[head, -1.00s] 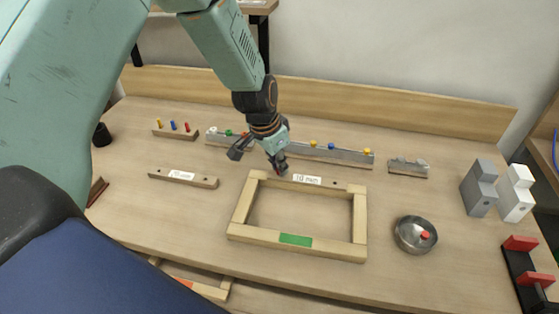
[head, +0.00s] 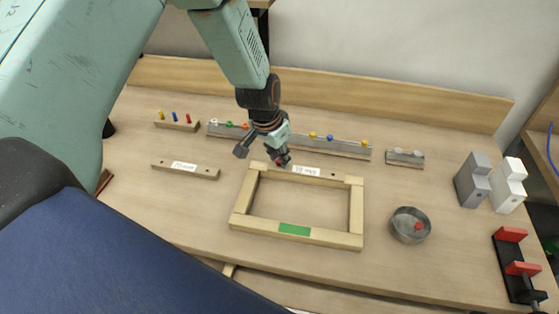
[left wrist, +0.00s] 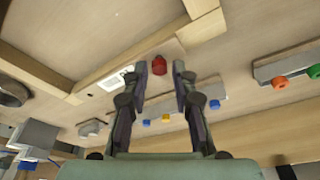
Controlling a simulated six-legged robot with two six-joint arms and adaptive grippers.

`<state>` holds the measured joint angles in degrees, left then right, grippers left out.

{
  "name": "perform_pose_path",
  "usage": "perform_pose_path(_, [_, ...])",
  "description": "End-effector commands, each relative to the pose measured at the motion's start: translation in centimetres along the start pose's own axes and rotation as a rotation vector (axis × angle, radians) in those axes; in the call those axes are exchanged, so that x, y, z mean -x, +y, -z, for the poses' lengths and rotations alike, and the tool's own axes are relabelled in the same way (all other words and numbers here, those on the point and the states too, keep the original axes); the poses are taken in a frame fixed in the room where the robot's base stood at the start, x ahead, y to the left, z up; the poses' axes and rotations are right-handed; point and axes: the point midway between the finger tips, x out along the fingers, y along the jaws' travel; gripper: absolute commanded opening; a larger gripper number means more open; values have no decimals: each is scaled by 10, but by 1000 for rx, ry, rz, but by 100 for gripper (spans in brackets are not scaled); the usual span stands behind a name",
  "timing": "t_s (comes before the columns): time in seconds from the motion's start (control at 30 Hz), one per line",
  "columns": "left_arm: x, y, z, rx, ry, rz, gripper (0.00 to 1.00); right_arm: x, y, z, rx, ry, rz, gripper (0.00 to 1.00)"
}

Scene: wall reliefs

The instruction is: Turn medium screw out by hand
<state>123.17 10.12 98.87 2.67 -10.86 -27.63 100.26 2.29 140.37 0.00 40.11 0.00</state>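A wooden frame (head: 296,237) with a green patch and a white label lies on the table. A red screw head (left wrist: 159,65) stands up from its back rail, left of the label. I cannot tell its size class for certain. My left gripper (head: 281,162) points down at the rail's left part, its fingers largely hiding the screw in the head view. In the left wrist view its two fingertips (left wrist: 160,72) stand on either side of the red head, with a visible gap on each side. My right gripper is out of view.
Behind the frame are a metal rail (head: 330,146) with coloured knobs and a small peg block (head: 176,125). A labelled wooden bar (head: 184,171) lies left. A round metal bowl (head: 409,237) with a red piece, and grey and white blocks (head: 471,185), stand right.

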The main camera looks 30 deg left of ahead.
Motion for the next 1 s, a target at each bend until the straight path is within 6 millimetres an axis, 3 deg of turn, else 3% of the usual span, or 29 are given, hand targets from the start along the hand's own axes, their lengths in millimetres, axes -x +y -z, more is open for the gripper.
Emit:
perform_pose_path(0.2, [-4,-1,0,-72,2,-19,27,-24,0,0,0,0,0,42])
perform_pose_path(1.0, [-2,-1,0,-339,1,-86,27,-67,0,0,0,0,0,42])
